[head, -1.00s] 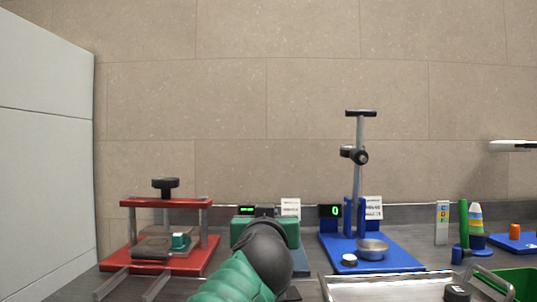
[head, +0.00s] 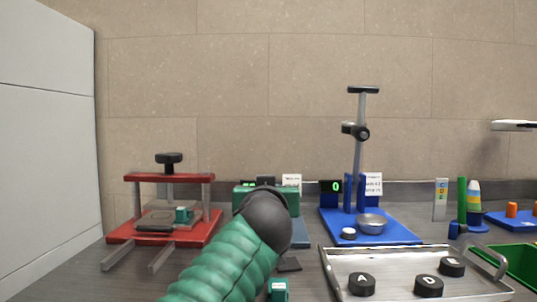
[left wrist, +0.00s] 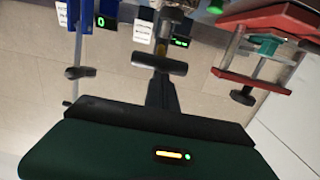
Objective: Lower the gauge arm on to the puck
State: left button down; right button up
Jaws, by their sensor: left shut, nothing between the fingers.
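The blue gauge stand (head: 390,234) is right of centre in the head view. Its grey arm (head: 358,156) stands raised and slightly tilted, with a black crossbar on top and a dark round head partway down. A silver dish (head: 371,222) sits on its base; I cannot tell whether a puck is in it. Black pucks A (head: 362,284), D (head: 428,286) and E (head: 452,267) lie in the metal tray (head: 340,262). My left gripper (left wrist: 160,64) is shut and empty in the left wrist view; my wrist hides it in the head view. My right gripper is out of view.
A red press (head: 170,177) stands at the left. A green device (head: 240,200) is behind my left arm, left of the blue stand. A green bin (head: 520,258) and a stacked colored cone (head: 475,197) are at the right. A white cabinet (head: 45,150) bounds the far left.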

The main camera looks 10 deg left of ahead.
pick_arm(q)
jog(key=r+p, duration=0.1)
jog(key=w+r, duration=0.1)
jog(key=r, duration=0.1)
jog(key=shift+a+r+p, duration=0.1)
jog(key=shift+a+p, duration=0.1)
jog(key=shift+p, duration=0.15)
jog(key=b+v, duration=0.3)
jog(key=v, duration=0.7)
jog(key=shift+d+f, duration=0.25)
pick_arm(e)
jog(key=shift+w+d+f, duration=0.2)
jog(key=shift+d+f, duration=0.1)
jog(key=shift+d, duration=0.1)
pick_arm(q)
jog(key=shift+s+a, duration=0.1)
